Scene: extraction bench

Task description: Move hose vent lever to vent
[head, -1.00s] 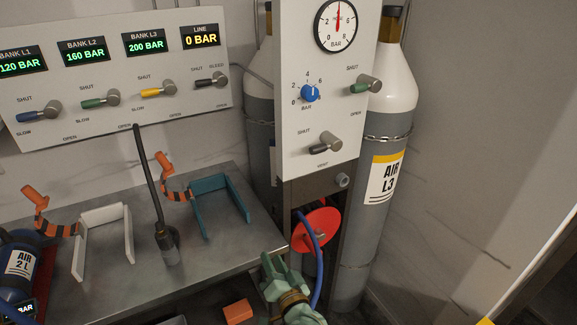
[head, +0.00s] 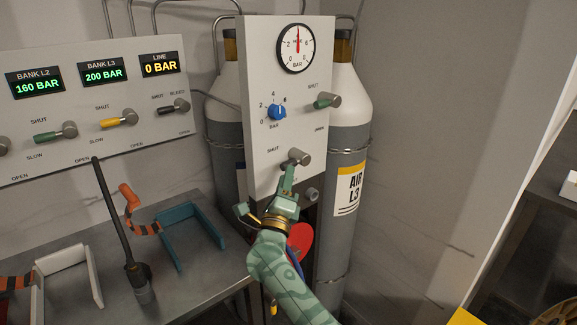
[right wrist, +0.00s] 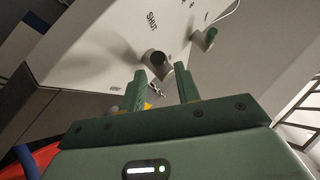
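The hose vent lever (head: 301,157) is a grey round knob with a short dark handle, low on the white panel (head: 262,150). Its handle points left and slightly down, close to the SHUT label; the VENT label is hidden behind my gripper. My right gripper (head: 287,174) is just below the handle in the head view. In the right wrist view the lever (right wrist: 157,62) shows just beyond the gap between the fingers (right wrist: 161,82). The fingers are apart with nothing held between them. I cannot tell whether a finger touches the handle. My left gripper is not in view.
Above the lever are a green-handled valve (head: 329,101), a blue dial (head: 278,112) and a gauge (head: 295,48). Gas cylinders (head: 345,110) stand behind the panel. A metal bench (head: 195,275) with a teal bracket (head: 188,235) and a black hose wand (head: 137,275) is at left.

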